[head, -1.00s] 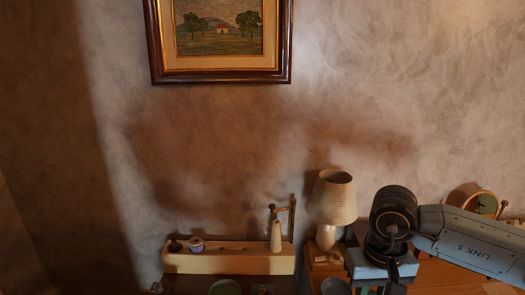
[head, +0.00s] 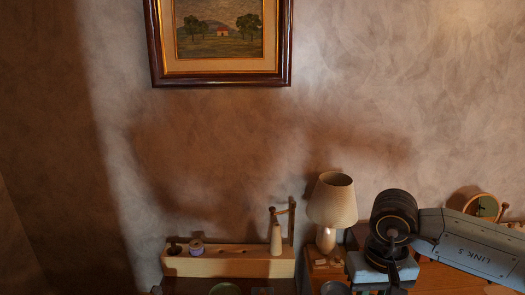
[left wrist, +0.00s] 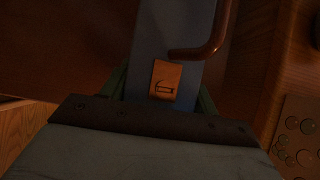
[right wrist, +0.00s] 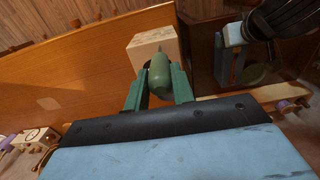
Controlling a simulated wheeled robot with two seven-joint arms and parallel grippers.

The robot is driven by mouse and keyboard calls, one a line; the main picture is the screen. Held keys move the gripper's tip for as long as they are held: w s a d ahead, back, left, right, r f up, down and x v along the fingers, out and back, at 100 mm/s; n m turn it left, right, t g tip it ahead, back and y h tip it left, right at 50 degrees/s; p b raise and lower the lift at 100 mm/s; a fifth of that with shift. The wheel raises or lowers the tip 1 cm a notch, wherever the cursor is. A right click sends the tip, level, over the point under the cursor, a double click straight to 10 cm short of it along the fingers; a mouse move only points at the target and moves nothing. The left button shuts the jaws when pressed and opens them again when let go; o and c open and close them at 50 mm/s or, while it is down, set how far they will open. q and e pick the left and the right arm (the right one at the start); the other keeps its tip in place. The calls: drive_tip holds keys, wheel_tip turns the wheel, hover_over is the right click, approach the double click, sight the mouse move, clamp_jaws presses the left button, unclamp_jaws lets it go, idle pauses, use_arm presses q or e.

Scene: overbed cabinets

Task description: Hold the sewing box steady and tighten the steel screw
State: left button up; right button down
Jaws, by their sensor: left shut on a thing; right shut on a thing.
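In the left wrist view my left gripper (left wrist: 163,95) has its green fingers on either side of a blue surface (left wrist: 175,35) with an orange-brown tab (left wrist: 165,80); it is shut on it. I cannot tell for sure that this is the sewing box. A curved brown handle (left wrist: 215,40) crosses above the tab. In the right wrist view my right gripper (right wrist: 158,85) is shut on a green bulbous handle, seemingly a screwdriver (right wrist: 159,75). Its tip points toward a pale wooden block (right wrist: 150,42); contact is unclear. I cannot make out the steel screw. The head view shows neither gripper's fingers.
In the head view a lamp (head: 333,200) stands beside a wooden shelf box (head: 230,262) bearing a spool (head: 196,246) and a pale bottle-like item (head: 276,240). A framed picture (head: 220,70) hangs on the wall. An orange wooden panel (right wrist: 60,75) lies left of my right gripper.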

use_arm(q)
drive_tip(key=o, duration=1.1)
